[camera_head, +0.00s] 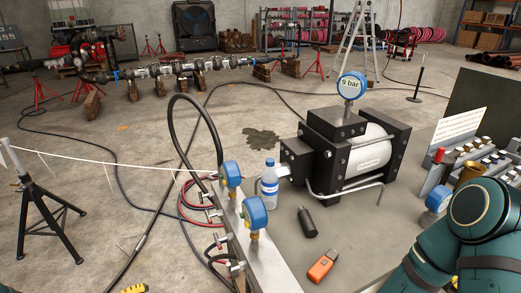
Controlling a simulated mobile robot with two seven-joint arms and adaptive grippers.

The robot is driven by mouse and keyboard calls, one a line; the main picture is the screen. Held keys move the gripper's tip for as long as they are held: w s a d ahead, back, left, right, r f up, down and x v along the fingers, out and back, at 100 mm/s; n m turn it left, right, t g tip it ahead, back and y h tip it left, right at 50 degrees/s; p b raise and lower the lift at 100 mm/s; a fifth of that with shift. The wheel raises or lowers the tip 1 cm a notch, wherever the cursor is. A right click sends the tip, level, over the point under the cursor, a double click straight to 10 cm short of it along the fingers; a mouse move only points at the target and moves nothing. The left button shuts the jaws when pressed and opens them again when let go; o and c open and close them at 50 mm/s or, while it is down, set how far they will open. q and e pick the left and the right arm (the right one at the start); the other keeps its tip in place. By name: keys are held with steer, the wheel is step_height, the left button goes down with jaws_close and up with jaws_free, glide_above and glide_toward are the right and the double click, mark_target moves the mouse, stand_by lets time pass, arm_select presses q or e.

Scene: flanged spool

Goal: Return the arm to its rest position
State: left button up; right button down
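A dark teal link of my own arm (482,215) fills the lower right corner, in front of part of the control panel. It comes in from the right side. No gripper fingers show on it, and my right gripper is not in view. No part of my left arm or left gripper shows.
A grey table (285,225) holds a black and white pump (345,155) with a 9 bar gauge (351,85), a water bottle (269,185), a black cylinder (307,222) and an orange device (321,267). Blue gauges (255,213) stand left. Hoses and a black tripod (45,205) occupy the floor.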

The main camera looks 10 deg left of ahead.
arm_select(q)
steer(key=s+d+f+m+g+y, duration=0.35)
steer(key=d+m+g, duration=0.2)
steer(key=d, duration=0.35)
steer(key=s+d+f+m+g+y, duration=0.2)
steer(key=d+f+m+g+y, duration=0.3)
steer(key=d, duration=0.5)
steer(key=w+d+r+m+t+y, duration=0.2)
steer(key=d+m+y, duration=0.1)
steer(key=d+m, duration=0.2)
steer(key=shift+d+r+t, duration=0.3)
steer(key=shift+d+t, duration=0.05)
steer(key=shift+d, duration=0.5)
